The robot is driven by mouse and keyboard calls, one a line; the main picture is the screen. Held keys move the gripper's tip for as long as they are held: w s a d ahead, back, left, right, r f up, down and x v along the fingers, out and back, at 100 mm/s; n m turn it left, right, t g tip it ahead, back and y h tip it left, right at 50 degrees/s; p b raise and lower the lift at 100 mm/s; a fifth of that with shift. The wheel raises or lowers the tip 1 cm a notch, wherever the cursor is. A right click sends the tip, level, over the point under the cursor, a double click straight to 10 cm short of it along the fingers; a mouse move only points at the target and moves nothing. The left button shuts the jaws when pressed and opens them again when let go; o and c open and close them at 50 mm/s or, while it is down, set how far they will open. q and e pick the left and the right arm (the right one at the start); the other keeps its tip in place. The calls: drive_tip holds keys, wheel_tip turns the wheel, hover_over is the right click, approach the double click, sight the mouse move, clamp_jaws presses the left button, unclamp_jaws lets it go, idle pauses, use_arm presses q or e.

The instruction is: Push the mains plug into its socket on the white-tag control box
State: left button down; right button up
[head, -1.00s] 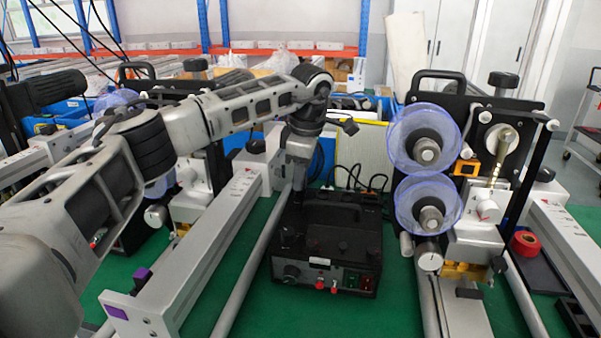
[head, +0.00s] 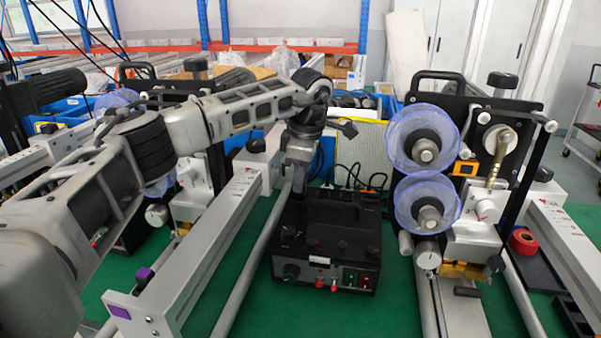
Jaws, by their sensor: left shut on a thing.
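The black control box (head: 338,235) stands on the green bench top in the middle of the head view. A small white tag (head: 319,260) is on its front face, above red knobs and lit switches. My left gripper (head: 288,226) points down over the left part of the box. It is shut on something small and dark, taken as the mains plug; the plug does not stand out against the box. I cannot tell whether it touches the box, and the socket is not distinguishable. My right gripper is not in view.
Black cables (head: 352,178) rise behind the box. A grey rail (head: 195,255) lies to its left. To its right stands a coder with two blue translucent reels (head: 402,140). Red tape (head: 523,241) lies farther right. Green bench in front of the box is clear.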

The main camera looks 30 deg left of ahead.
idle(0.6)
use_arm(q)
drive_tip(key=shift+f, duration=0.25)
drive_tip(key=c, duration=1.1)
unclamp_jaws()
